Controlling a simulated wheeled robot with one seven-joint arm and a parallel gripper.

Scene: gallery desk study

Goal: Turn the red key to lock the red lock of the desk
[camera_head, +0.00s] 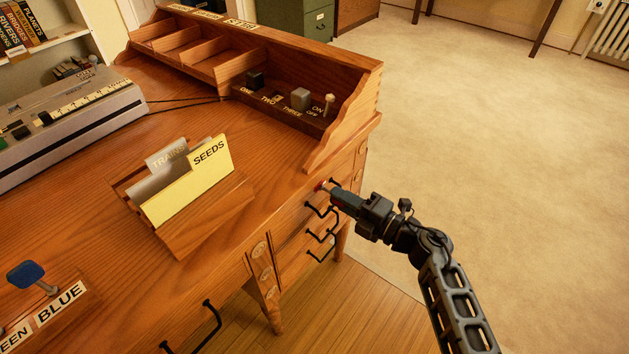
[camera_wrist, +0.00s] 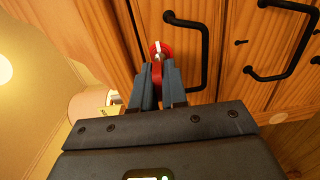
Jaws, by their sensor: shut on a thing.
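The red lock (camera_wrist: 165,46) is a round red plate on the wooden front of the desk (camera_head: 90,215), beside a black drawer handle. The red key (camera_wrist: 157,74) sits at the lock, pointing into it. My gripper (camera_wrist: 156,82) is shut on the red key, with one finger on each side. In the head view my gripper (camera_head: 333,190) reaches the desk's right front from the right, and only a small bit of red shows at its tips. The key's tip and the lock's inside are hidden.
Black drawer handles (camera_head: 321,236) stick out just below my gripper, and one (camera_wrist: 187,48) is close beside it in the wrist view. A letter holder (camera_head: 205,215) with a yellow SEEDS card stands on the desktop. Open carpet (camera_head: 480,150) lies to the right.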

